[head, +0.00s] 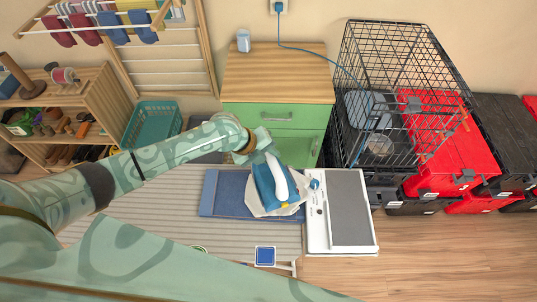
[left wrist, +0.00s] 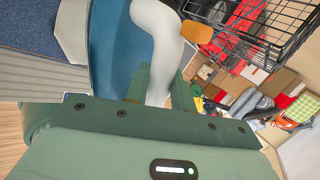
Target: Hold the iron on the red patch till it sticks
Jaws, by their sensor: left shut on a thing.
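The iron (head: 264,185), blue with a white handle, rests on a pale sheet (head: 255,210) laid over blue denim (head: 225,192) on the striped ironing board (head: 170,205). My left gripper (head: 262,147) is shut on the iron at its far end. In the left wrist view the iron's white handle (left wrist: 158,40) runs down between the green fingers (left wrist: 157,88). No red patch shows; what lies under the iron and sheet is hidden. A blue square patch (head: 265,256) lies near the board's front edge. My right gripper is out of view.
A white stand with a grey pad (head: 348,212) is right of the iron. A green drawer cabinet (head: 290,118) is behind the board. A black wire crate (head: 375,100) stands over black and red totes (head: 450,155) at right. A teal basket (head: 152,125) is behind left.

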